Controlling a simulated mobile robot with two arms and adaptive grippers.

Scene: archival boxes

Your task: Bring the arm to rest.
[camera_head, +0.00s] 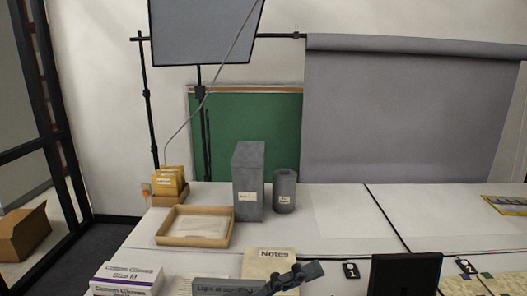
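A dark gripper (308,272), which looks like my left one, reaches in from the bottom edge, pointing up and right. It appears in front of the lower part of a beige "Notes" sheet (262,260). Its fingers are small and dark, so I cannot tell whether they are open or shut. I see nothing clearly held in it. My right gripper is not in view. A tall grey archival box (249,182) and a grey cylinder (284,190) stand upright on the white table (340,215), well behind the gripper.
A shallow tan tray (165,241) and a box of yellow envelopes (171,186) stand at the left. Glove boxes (127,279) and a grey "Light" box (224,287) are in front. A black panel (404,274) stands at front right. The table's middle right is clear.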

